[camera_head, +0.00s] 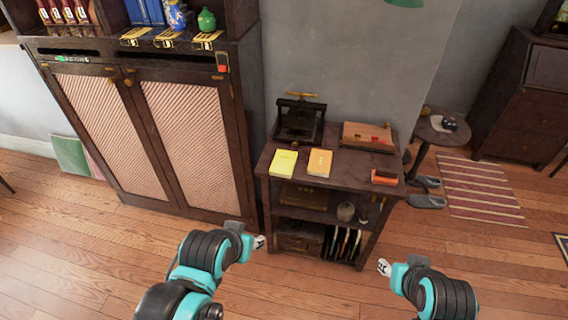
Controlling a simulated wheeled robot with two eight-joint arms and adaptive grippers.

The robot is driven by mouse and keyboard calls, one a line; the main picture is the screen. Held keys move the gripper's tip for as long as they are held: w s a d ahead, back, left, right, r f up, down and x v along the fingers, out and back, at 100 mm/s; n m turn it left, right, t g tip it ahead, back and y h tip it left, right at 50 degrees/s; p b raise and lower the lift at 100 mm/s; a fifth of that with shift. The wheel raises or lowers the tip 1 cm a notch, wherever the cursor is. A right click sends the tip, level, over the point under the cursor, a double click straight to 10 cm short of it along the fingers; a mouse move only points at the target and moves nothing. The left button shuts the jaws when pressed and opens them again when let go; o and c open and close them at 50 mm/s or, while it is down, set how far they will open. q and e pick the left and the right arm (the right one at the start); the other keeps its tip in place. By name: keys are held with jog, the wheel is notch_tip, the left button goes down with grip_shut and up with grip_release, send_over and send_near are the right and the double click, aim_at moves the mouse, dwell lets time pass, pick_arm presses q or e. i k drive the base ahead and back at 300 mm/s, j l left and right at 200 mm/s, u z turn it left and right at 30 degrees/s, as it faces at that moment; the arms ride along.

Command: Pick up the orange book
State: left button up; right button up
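The orange book (320,163) lies flat on top of a small dark wooden shelf table (341,178). A yellow book (283,163) lies to its left, with a gap between them. My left gripper (260,242) is low in front of the table's left side, well below the books. My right gripper (383,267) is low in front of the table's right side. Both are apart from the books. The fingers are too small to tell whether they are open or shut.
A black press (299,119) and a wooden box (368,136) stand at the table's back. A small orange-topped item (384,177) lies at its right. A tall cabinet (190,130) stands left. A round side table (440,130) and slippers (427,201) are right. The front floor is clear.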

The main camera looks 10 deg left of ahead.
aim_at(318, 164)
jog(key=i+l, duration=0.15)
jog(key=i, duration=0.3)
jog(key=i+l, duration=0.2)
jog(key=i, duration=0.25)
jog(key=i+l, duration=0.15)
jog(key=i, duration=0.25)
jog(key=u, duration=0.05)
